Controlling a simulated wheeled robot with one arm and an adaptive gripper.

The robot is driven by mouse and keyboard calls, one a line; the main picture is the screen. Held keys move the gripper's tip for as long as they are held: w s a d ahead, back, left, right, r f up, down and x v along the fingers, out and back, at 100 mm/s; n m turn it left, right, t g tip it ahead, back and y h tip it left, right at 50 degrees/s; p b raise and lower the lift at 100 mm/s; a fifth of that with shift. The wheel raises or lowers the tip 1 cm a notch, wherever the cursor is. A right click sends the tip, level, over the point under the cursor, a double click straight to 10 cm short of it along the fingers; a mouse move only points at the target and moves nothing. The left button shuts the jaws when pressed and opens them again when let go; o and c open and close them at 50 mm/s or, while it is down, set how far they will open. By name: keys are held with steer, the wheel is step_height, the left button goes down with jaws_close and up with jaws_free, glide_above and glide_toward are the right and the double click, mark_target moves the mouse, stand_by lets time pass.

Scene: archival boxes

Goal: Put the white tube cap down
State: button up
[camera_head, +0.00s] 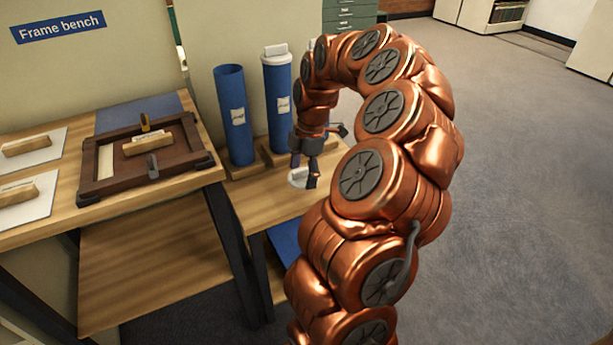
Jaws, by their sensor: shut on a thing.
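The white tube cap (297,179) is at the tips of my gripper (309,180), just over or on the wooden shelf top (265,204); I cannot tell whether it touches the wood. My gripper points down and is shut on the cap, and its dark finger hides part of it. An uncapped blue tube (231,115) stands upright to the left, behind the gripper. A second blue tube (277,95) beside it wears a white cap (275,51).
The frame bench (150,208) at left holds a dark wooden frame (103,170) and label blocks on white sheets. More white shows behind my arm, partly hidden. Green drawers (350,14) stand at the back. The shelf top left of the gripper is clear.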

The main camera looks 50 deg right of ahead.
steer(key=shift+w+d+f, duration=0.1)
steer(key=shift+w+d, duration=0.3)
steer(key=shift+d, duration=0.35)
steer(key=shift+w+d+f, duration=0.1)
steer(key=shift+w+d, duration=0.3)
steer(key=shift+d, duration=0.35)
steer(key=shift+f+b, duration=0.6)
steer(key=shift+f, duration=1.05)
steer(key=shift+f, duration=0.15)
steer(key=o, duration=0.8)
